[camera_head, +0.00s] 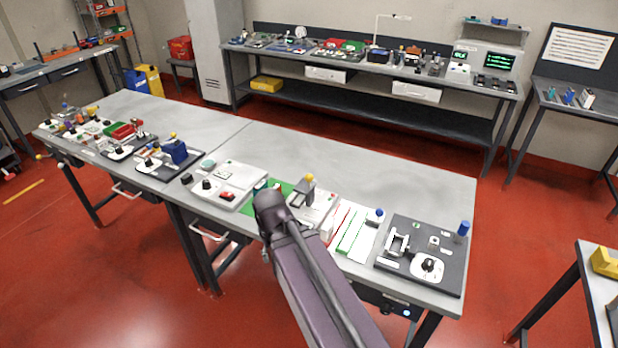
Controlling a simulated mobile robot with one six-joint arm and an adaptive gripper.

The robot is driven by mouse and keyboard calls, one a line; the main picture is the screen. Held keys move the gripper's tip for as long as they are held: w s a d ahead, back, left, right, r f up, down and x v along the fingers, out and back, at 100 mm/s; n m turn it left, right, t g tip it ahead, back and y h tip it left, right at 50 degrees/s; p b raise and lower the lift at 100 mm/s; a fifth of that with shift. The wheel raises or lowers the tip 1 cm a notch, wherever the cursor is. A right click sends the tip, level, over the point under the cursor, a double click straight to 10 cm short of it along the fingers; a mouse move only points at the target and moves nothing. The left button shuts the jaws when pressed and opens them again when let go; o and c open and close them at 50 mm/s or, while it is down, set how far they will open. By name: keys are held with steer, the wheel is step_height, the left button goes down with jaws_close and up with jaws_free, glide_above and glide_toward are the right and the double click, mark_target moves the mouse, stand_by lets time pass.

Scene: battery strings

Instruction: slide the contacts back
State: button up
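My arm reaches up from the bottom over the front edge of the long grey workbench (420,185). Its dark joint covers part of a green mat (283,187); my gripper does not show. I cannot make out which parts are the contacts. At the right end of the bench a dark panel (449,252) carries a round black knob (428,264) on a white plate, a light bracket (398,243) and a blue-topped post (462,230). To its left is a white board (356,236) with red and green strips. A grey block with a yellow knob (309,178) stands beside my arm.
A light panel with a black knob (207,184) lies left of my arm, then a dark panel with a blue block (175,151). More small devices crowd the left end. The bench's rear half is clear. A back bench (380,107) and a cabinet (215,50) stand behind.

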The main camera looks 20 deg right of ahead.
steer(key=shift+o, duration=1.1)
steer(key=shift+w, duration=0.1)
steer(key=w+d+f+n+t+y+b, duration=0.3)
steer(key=w+d+f+n+y+b, duration=0.15)
steer(key=w+d+y+b, duration=0.7)
steer(key=w+d+t+b, duration=0.1)
steer(key=w+d, duration=0.1)
steer(key=w+d+r+n+t+b, duration=0.1)
steer(key=w+d, duration=0.1)
steer(key=d, duration=0.1)
steer(key=w+d+t+b, duration=0.1)
steer(key=w+d+t, duration=0.1)
steer(key=shift+d+r+b, duration=0.15)
steer(key=shift+d+b, duration=0.15)
steer(key=shift+d, duration=0.1)
steer(key=d+r+n+t+y+b, duration=0.2)
steer(key=d+r+t+b, duration=0.1)
steer(key=d, duration=0.9)
steer(key=shift+w+d+t, duration=0.2)
steer(key=shift+w+t, duration=0.05)
steer(key=shift+t, duration=0.65)
steer(key=shift+a+r, duration=0.1)
